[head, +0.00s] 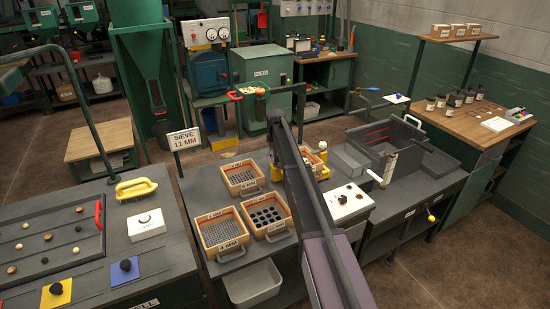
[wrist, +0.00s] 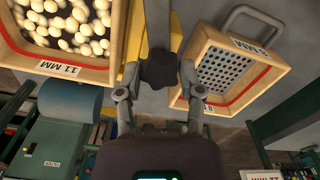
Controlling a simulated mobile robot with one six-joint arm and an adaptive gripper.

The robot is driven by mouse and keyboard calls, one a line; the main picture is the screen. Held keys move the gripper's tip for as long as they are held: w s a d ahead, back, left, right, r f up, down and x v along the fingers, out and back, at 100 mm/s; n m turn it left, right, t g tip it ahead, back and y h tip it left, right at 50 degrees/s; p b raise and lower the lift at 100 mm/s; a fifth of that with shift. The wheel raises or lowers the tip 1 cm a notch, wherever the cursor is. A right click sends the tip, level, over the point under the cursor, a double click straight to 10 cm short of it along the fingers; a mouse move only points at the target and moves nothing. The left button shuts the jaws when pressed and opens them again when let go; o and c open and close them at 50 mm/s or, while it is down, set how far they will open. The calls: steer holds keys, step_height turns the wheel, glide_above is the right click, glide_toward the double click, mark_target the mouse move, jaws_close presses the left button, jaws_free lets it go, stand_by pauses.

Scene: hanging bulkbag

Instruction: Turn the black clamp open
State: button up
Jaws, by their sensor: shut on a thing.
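The black clamp (wrist: 158,70) is a dark lobed knob in the upper middle of the wrist view. My gripper (wrist: 161,77) has one finger on each side of it and is shut on it. A wooden sieve tray labelled 11 MM (wrist: 60,68), holding many pale round balls, is to the left of the knob. Yellow parts (wrist: 129,76) show between that tray and the knob. In the head view my arm hides the clamp and my gripper; part of the tray with balls (head: 312,153) shows just right of the arm.
A sieve with a perforated plate (wrist: 222,72) lies close right of my gripper. In the head view several spare sieves (head: 242,177) stand left of my arm. A white control box (head: 347,203) and a crank machine (head: 388,150) are to the right. A grey bin (head: 252,284) sits below.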

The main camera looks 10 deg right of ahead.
steer(key=shift+s+d+m, duration=0.1)
steer(key=shift+s+m, duration=0.1)
steer(key=shift+m, duration=1.7)
steer(key=o, duration=1.1)
steer(key=shift+o, duration=0.2)
steer(key=shift+w, duration=0.1)
steer(key=s+m, duration=0.3)
steer(key=s, duration=4.2)
steer(key=shift+s+m, duration=0.2)
steer(key=shift+m, duration=0.1)
